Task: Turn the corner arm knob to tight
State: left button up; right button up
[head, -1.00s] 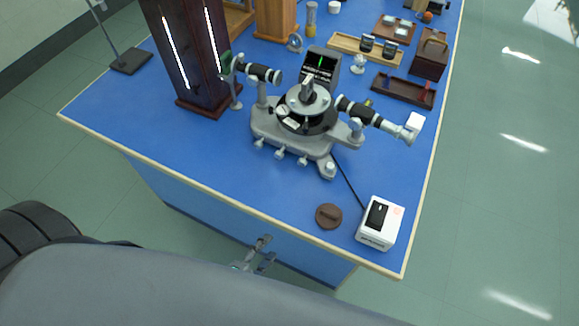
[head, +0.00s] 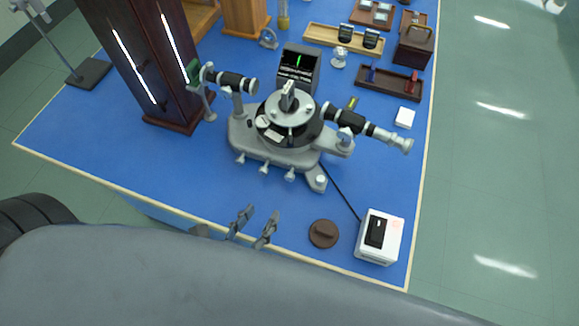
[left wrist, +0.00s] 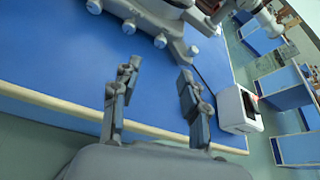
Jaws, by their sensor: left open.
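The grey spectrometer (head: 280,150) stands on the blue bench, with a round table in the middle and two black tubes. A pale knob (head: 318,181) sits on the foot at its front right corner; it also shows in the left wrist view (left wrist: 190,51). Several similar knobs line the front edge, such as this one (head: 264,168). My left gripper (head: 259,213) is open and empty over the bench's front edge, in front of the knobs and apart from them. In the left wrist view its fingers (left wrist: 158,72) are spread wide. My right gripper is not in view.
A white box (head: 380,238) with a black switch and a brown round lid (head: 323,234) lie right of my gripper. A black cable runs to the box. A dark wooden cabinet (head: 150,60) stands at the left. Bare blue surface lies between gripper and spectrometer.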

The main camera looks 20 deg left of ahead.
pick_arm(q)
jog(key=shift+w, duration=0.3)
jog(key=p, duration=0.2)
send_near(288, 179)
jog(key=shift+w+d, duration=0.1)
jog(key=shift+w, duration=0.8)
jog(key=p+x, duration=0.1)
jog(key=x, duration=0.5)
jog(key=shift+w+f, duration=0.1)
jog(key=shift+f, duration=0.1)
jog(key=shift+w+f, duration=0.15)
jog(key=shift+w, duration=0.05)
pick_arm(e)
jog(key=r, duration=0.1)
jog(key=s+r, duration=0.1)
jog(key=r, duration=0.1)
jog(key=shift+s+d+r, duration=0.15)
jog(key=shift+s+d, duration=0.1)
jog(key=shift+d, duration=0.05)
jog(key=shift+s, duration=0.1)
pick_arm(q)
jog(key=shift+c, duration=1.4)
grip_shut()
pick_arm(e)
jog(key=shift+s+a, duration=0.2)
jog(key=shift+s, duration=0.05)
